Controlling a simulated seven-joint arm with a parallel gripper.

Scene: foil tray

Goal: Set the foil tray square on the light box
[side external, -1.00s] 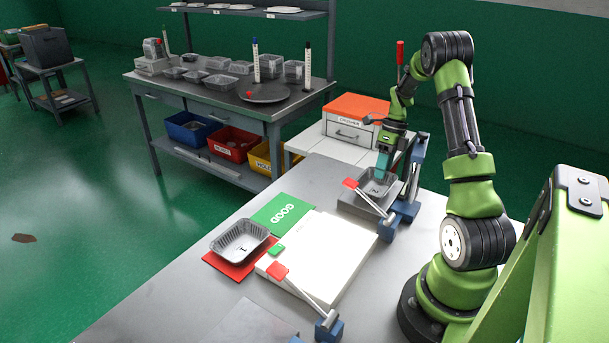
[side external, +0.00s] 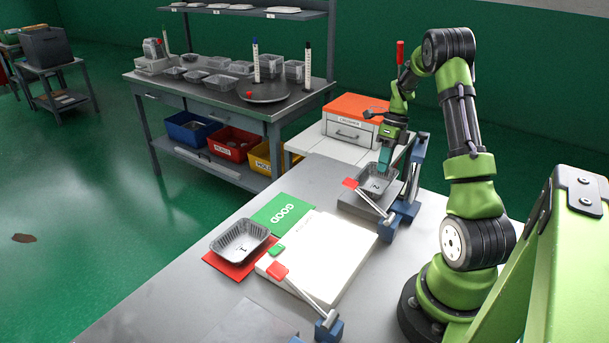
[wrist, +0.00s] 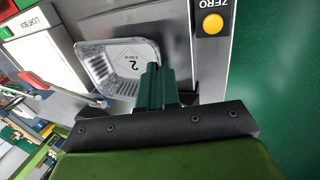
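The foil tray marked 2 (side external: 368,182) is just above the grey scale (side external: 358,208); any gap beneath is too small to judge. In the wrist view the tray (wrist: 95,55) shows its label up, with the fingers at its right wall. My gripper (side external: 384,168) has its teal fingers close together on the tray's rim at the far right side; they also show in the wrist view (wrist: 160,85). The white light box (side external: 318,262) lies nearer the camera with its top mostly bare; its labelled end shows in the wrist view (wrist: 40,45).
A second foil tray, marked 1 (side external: 240,242), sits on a red mat (side external: 232,268) left of the light box. A green GOOD mat (side external: 283,213) lies behind. Red-tipped levers cross the scale front (side external: 350,183) and light box (side external: 278,270). A yellow ZERO button (wrist: 212,23) is near the fingers.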

